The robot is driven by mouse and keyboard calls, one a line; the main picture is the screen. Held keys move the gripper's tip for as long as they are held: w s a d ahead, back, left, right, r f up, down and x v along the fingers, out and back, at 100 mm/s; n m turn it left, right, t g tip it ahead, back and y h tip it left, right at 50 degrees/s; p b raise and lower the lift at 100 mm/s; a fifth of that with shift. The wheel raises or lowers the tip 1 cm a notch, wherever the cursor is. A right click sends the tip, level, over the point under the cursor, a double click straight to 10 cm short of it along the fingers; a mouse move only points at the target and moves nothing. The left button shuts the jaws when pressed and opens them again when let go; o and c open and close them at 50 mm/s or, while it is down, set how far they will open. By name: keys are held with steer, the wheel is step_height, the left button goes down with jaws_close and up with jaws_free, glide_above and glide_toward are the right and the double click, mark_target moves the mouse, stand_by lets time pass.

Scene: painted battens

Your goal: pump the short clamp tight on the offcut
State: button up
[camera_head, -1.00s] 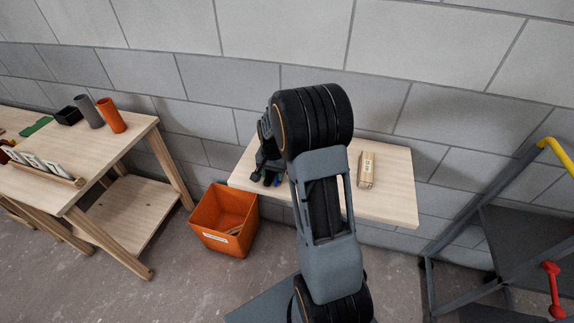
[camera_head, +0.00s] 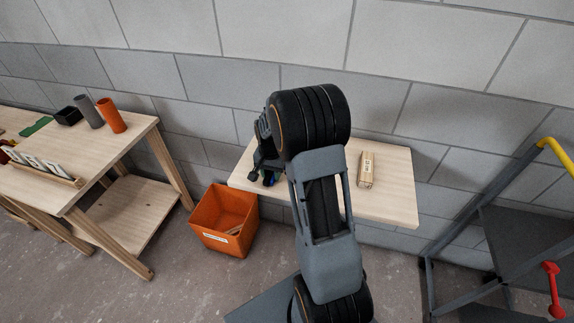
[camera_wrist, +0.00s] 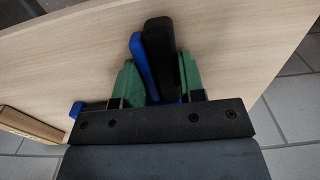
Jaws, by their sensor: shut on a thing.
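My gripper (camera_wrist: 158,76) has green finger pads and is over the wooden bench top. It is shut on the clamp, whose black bar (camera_wrist: 159,45) and blue lever (camera_wrist: 141,55) stand side by side between the pads. A blue clamp part also shows at the left (camera_wrist: 76,108). The clamp's jaws are hidden.
The small bench (camera_head: 395,205) stands against a grey block wall. An orange bin (camera_head: 205,219) is on the floor at its left. A larger table (camera_head: 112,152) with cups is further left. A metal trolley (camera_head: 470,200) with a yellow handle is at the right.

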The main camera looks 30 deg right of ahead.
steer(key=o, duration=1.2)
steer(key=shift+s+d, duration=0.1)
steer(key=shift+d, duration=0.05)
steer(key=shift+o, duration=0.4)
steer(key=shift+s+d, duration=0.15)
steer(key=c, duration=0.4)
steer(key=shift+w+a, duration=0.25)
steer(key=shift+a, duration=0.05)
steer(key=c, duration=0.9)
